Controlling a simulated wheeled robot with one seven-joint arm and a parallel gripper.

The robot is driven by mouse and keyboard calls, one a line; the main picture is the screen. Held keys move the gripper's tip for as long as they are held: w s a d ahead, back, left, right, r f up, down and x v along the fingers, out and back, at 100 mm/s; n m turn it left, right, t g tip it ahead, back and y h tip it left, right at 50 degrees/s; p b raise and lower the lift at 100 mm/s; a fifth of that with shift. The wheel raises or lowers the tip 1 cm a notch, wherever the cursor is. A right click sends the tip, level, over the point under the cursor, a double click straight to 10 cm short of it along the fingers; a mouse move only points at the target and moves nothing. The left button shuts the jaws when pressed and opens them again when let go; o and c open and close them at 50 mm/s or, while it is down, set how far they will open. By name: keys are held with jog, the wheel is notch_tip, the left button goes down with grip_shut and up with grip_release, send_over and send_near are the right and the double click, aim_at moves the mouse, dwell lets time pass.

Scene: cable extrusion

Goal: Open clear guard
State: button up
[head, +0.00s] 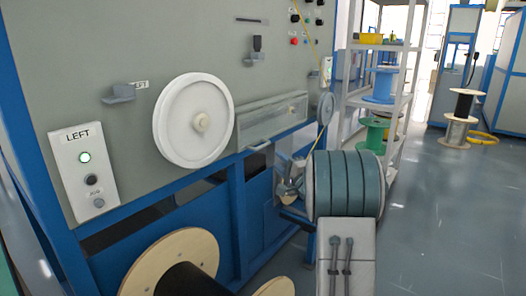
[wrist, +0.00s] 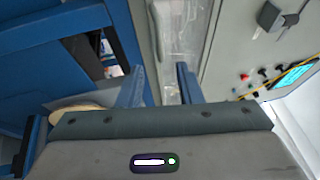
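The clear guard (head: 272,120) is a long, see-through box-like cover on the grey machine face, right of the large white wheel. It looks closed against the panel. In the wrist view the clear guard (wrist: 190,45) runs up and down ahead of my fingers, with a grey bar along its left side. My gripper (wrist: 159,72) is open, its two blue fingers apart with nothing seen between them. In the head view the gripper is mostly hidden behind my arm, below and right of the guard; contact with the guard cannot be told.
The large white wheel (head: 194,121) and the LEFT button box (head: 84,170) are on the machine face. A blue frame (head: 245,205) runs below the guard. A shelf with spools (head: 380,85) stands behind at right.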

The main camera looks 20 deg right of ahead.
aim_at(263, 146)
jog(key=b+x, duration=0.2)
jog(key=x, duration=0.9)
jog(key=shift+w+b, duration=0.3)
grip_shut()
